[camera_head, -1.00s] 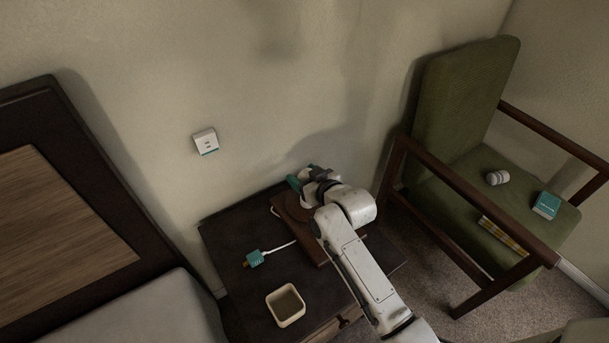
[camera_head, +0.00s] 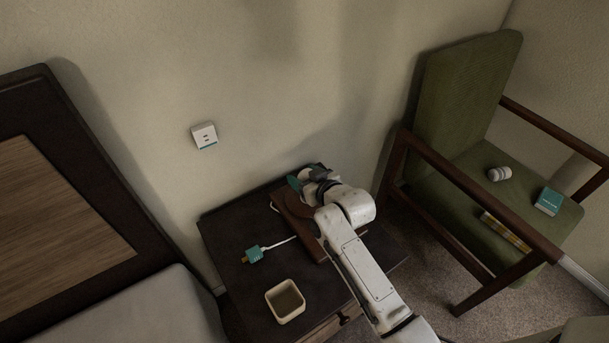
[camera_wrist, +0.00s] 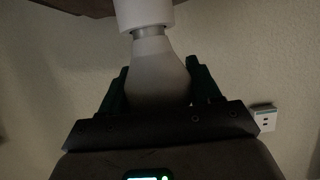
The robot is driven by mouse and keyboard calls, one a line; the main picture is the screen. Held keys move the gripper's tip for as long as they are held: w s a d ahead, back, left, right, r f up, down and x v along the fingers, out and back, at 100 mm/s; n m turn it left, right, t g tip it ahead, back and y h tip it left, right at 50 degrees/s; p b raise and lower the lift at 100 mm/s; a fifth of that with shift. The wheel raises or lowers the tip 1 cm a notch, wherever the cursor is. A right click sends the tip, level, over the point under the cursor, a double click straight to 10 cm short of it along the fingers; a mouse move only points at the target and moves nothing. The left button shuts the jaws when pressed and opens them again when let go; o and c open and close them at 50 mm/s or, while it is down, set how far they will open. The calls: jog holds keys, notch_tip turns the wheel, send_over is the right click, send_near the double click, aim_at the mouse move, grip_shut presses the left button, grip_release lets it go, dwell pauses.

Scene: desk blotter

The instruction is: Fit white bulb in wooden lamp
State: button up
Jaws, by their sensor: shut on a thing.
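My gripper (camera_wrist: 157,86) is shut on the white bulb (camera_wrist: 155,65), whose glass sits between the two dark teal fingers. The bulb's metal cap points up in the wrist view and meets the mouth of a white socket (camera_wrist: 143,14). A strip of the cap still shows below the rim; how deep it sits is hidden. The wooden lamp (camera_head: 315,243) stands on the dark nightstand in the head view, partly behind my arm. Its brown edge also shows at the top of the wrist view. In the head view, my gripper (camera_head: 299,183) is at the lamp's far end and the bulb is hidden.
A teal plug (camera_head: 254,254) on a white cord and a cream square bowl (camera_head: 285,301) are on the nightstand (camera_head: 228,236). A white outlet (camera_head: 204,136) is on the wall. A green chair (camera_head: 466,105) holds a white ribbed object, a teal box and a yellow-striped item.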

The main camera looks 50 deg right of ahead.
jog(key=shift+f, duration=0.45)
jog(key=o, duration=1)
jog(key=shift+r, duration=0.1)
jog(key=v, duration=1.1)
jog(key=shift+p, duration=0.4)
jog(key=shift+w, duration=0.1)
